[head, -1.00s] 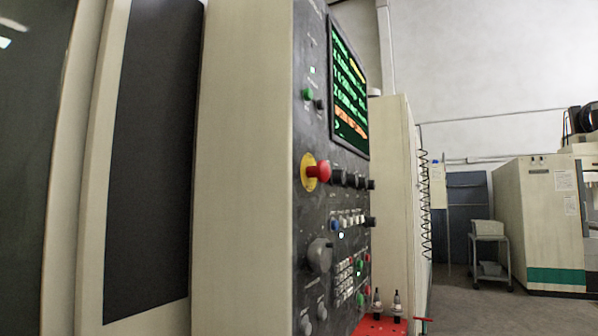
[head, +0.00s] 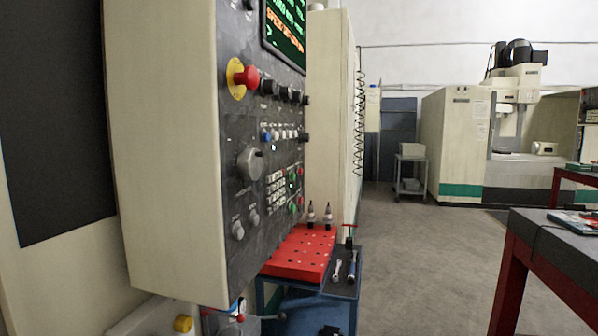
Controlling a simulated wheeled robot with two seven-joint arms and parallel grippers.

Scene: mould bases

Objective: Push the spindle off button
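The machine's control panel (head: 240,215) stands at the left, seen at a steep angle. It carries a red emergency knob on a yellow ring (head: 238,78), a row of black knobs (head: 284,92), a row of small white and blue buttons (head: 284,135), a large grey dial (head: 250,164) and a white keypad (head: 275,190). Small green and red buttons (head: 293,182) sit right of the keypad. The labels are too small to read, so I cannot tell which is the spindle off button. Neither of my grippers is in view.
A blue cart with a red perforated tray (head: 300,254) and tool holders (head: 328,216) stands below the panel. A dark-topped red table (head: 555,240) is at the right. Another machine (head: 455,145) and a small trolley (head: 410,172) stand behind. The grey floor (head: 420,270) between is clear.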

